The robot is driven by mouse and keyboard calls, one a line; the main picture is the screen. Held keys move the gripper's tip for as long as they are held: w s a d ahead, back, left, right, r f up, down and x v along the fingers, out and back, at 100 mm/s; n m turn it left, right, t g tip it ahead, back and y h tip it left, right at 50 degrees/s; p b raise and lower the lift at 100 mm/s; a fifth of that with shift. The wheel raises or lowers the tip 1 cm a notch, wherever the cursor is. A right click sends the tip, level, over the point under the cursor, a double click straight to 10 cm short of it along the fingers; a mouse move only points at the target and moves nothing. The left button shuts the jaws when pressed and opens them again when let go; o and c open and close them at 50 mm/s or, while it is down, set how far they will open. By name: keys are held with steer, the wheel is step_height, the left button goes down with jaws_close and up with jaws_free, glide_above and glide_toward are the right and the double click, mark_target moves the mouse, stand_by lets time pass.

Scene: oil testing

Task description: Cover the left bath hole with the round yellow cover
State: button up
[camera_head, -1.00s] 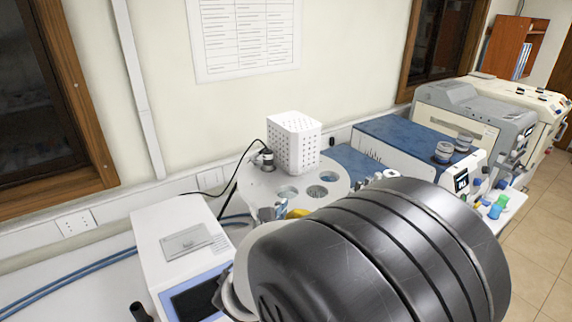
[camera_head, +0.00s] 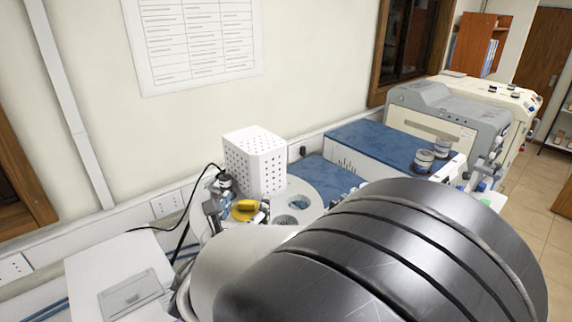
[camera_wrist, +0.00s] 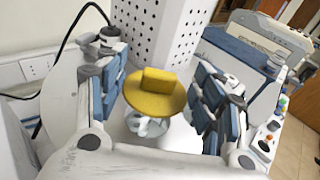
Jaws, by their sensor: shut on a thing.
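The round yellow cover (camera_head: 245,210) has a raised bar-shaped handle and appears over the left hole area of the round white bath top (camera_head: 313,196). My gripper (camera_head: 238,212) is shut on the cover, with a finger at either side of it. In the wrist view the cover (camera_wrist: 155,95) sits between the blue-padded fingers of my gripper (camera_wrist: 158,98), with its handle facing the camera. The left bath hole is largely hidden under the cover, and I cannot tell whether the cover touches the top.
A white perforated box (camera_head: 255,160) stands right behind the cover. A black fitting with a cable (camera_head: 222,183) is close to the left finger. A blue-topped machine (camera_head: 390,140) stands to the right, and a white unit (camera_head: 120,275) at the front left.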

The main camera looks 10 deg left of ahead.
mark_target(246, 219)
steer(key=shift+w+f+b, duration=0.1)
steer(key=shift+f+b, duration=1)
steer(key=shift+f, duration=0.85)
steer(key=shift+b, duration=0.35)
steer(key=shift+f+b, duration=0.5)
steer(key=shift+f, duration=0.05)
steer(key=o, duration=0.7)
